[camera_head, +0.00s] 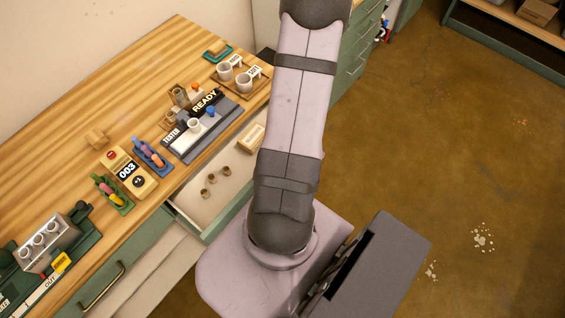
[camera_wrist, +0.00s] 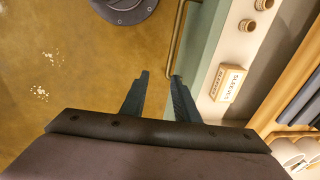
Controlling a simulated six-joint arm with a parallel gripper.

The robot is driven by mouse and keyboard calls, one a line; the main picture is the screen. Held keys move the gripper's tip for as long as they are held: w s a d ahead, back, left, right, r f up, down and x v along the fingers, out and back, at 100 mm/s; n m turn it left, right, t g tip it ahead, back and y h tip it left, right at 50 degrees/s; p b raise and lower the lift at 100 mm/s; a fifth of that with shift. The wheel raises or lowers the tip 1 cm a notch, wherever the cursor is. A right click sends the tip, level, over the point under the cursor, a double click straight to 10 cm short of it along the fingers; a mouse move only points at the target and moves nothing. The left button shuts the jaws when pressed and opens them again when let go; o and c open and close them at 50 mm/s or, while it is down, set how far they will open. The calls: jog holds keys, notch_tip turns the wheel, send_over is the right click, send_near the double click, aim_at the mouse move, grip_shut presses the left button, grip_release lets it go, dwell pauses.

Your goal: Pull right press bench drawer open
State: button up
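The right press bench drawer stands open in the head view, with its green front (camera_head: 229,216) pulled out from the bench and its pale inside (camera_head: 205,207) showing. Several small brown sleeves (camera_head: 212,179) and a box labelled SLEEVES (camera_wrist: 229,83) lie in it. In the wrist view the brass bar handle (camera_wrist: 179,38) runs along the outside of the green drawer front (camera_wrist: 209,60). My gripper (camera_wrist: 160,76) is open, its two dark fingers apart, with the near end of the handle at the right fingertip. I cannot tell whether they touch. My arm hides the gripper in the head view.
The wooden bench top (camera_head: 140,75) carries a grey tester (camera_head: 203,130) with a READY sign, a tray of white cups (camera_head: 242,83) and a 003 box (camera_head: 130,172). Another drawer front with a brass handle (camera_head: 103,284) is at lower left. Brown floor (camera_head: 440,150) is clear at right.

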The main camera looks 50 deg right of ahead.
notch_tip(320, 180, down, 7)
jog(key=w+a+t+p, duration=0.1)
jog(key=w+a, duration=0.1)
jog(key=a, duration=0.1)
jog(key=shift+w+y, duration=0.3)
jog(key=shift+y, duration=0.1)
dwell(0.5)
grip_shut()
